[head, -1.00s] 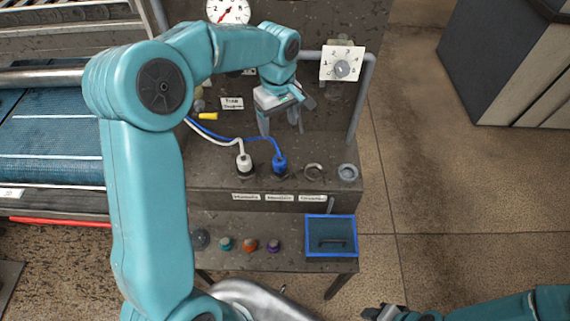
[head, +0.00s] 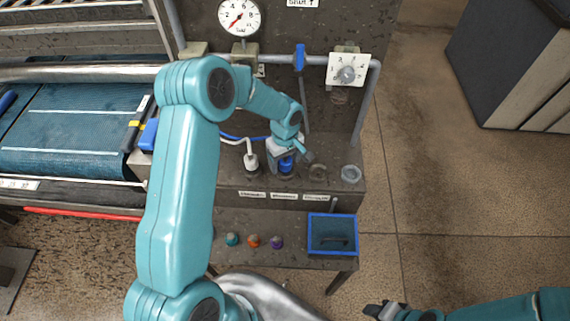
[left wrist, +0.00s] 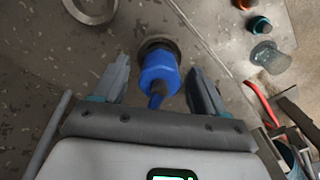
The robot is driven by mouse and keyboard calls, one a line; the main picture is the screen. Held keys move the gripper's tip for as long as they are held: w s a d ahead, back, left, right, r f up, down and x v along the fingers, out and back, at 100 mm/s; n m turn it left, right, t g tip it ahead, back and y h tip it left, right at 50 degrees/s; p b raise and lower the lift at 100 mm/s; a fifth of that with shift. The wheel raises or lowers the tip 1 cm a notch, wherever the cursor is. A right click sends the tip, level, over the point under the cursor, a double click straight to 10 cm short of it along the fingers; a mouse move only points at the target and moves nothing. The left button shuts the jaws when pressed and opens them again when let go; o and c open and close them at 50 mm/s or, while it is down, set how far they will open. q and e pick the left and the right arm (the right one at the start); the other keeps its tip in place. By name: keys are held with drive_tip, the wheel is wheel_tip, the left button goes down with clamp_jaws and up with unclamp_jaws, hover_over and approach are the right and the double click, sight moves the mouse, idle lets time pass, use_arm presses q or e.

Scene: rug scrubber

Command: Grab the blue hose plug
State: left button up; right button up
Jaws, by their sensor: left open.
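The blue hose plug (head: 286,164) sits upright in a socket on the panel's ledge, partly hidden by my left gripper (head: 287,160) in the head view. In the left wrist view the blue plug (left wrist: 159,72) stands in a dark round socket, between the open fingers of my left gripper (left wrist: 160,85). A gap shows on both sides of the plug. My right gripper (head: 385,310) is at the bottom right of the head view, far from the plug; whether it is open or shut is unclear.
A white plug (head: 251,162) stands just left of the blue one. An empty grey ring (head: 351,173) is to the right. Below are small coloured knobs (head: 253,241) and a blue-rimmed bin (head: 332,220). A blue-handled lever (head: 300,58) and a dial (head: 348,70) are above.

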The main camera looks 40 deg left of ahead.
use_arm(q)
drive_tip(key=shift+d+f, duration=0.1)
drive_tip(key=shift+d, duration=0.05)
drive_tip(key=c, duration=1.3)
drive_tip(key=shift+o, duration=0.2)
